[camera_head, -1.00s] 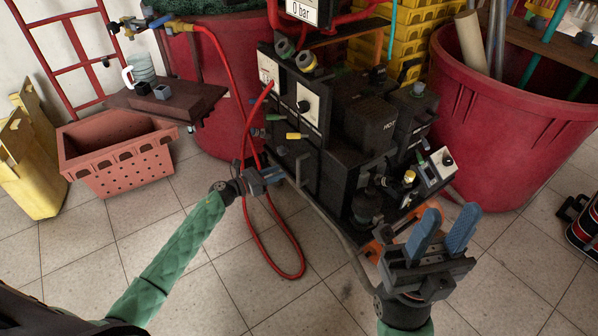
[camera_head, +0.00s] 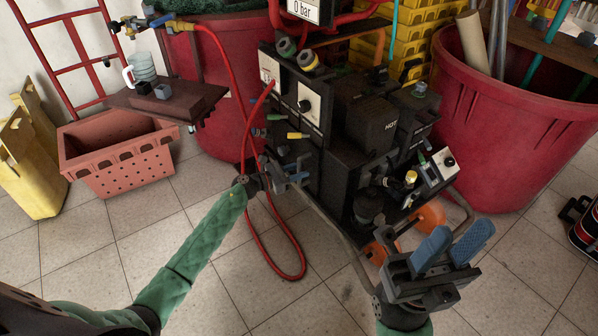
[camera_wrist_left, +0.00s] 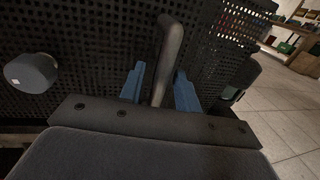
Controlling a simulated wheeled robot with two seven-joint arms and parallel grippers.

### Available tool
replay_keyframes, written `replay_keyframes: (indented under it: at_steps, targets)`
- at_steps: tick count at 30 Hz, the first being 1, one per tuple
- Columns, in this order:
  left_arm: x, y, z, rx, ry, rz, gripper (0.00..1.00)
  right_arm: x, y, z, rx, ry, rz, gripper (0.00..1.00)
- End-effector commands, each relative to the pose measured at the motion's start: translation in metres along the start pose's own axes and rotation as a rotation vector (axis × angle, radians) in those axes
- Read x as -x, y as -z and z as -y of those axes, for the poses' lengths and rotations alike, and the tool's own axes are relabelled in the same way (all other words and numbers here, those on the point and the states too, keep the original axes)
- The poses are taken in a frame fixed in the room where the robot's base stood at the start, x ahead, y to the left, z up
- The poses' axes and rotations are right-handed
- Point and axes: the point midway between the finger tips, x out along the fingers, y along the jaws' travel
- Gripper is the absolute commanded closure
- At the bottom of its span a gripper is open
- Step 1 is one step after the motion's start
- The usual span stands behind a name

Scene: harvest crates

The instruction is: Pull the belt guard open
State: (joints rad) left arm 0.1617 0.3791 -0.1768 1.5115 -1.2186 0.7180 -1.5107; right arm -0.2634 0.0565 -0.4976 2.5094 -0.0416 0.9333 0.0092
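In the left wrist view, a black perforated panel (camera_wrist_left: 95,75), seemingly the belt guard, fills most of the picture. A bent grey bar handle (camera_wrist_left: 172,40) stands out from it. My left gripper (camera_wrist_left: 160,74) has one blue finger on each side of the bar, with visible gaps, so it is open around it. In the head view, my left gripper (camera_head: 292,177) is at the near left side of the black machine (camera_head: 345,160); the guard and handle are hard to make out there. My right gripper (camera_head: 448,250) is open and empty in front of the machine's right side.
A red hose (camera_head: 288,240) hangs beside my left gripper. A pink crate (camera_head: 120,155) is at left, and red tubs (camera_head: 500,130) stand behind. Orange wheels (camera_head: 430,215) show under the machine. A round grey knob (camera_wrist_left: 30,72) sits left of the handle.

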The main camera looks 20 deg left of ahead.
Motion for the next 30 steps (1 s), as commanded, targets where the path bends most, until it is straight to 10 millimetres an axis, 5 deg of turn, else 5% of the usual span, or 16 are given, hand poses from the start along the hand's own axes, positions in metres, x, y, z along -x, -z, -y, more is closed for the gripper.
replay_keyframes:
  at_steps: [10,15,30]
  targets:
    - [-0.004,0.0,0.0,0.001,0.0,0.0,0.69,0.0,0.0,0.0,-0.001,-0.001,0.001,0.64]
    - [-0.003,0.0,0.0,0.001,0.0,0.0,1.0,0.0,0.0,0.0,-0.001,-0.001,0.001,0.64]
    - [0.012,0.004,-0.001,-0.001,0.054,-0.001,1.0,0.013,-0.001,0.001,-0.005,0.004,-0.002,0.64]
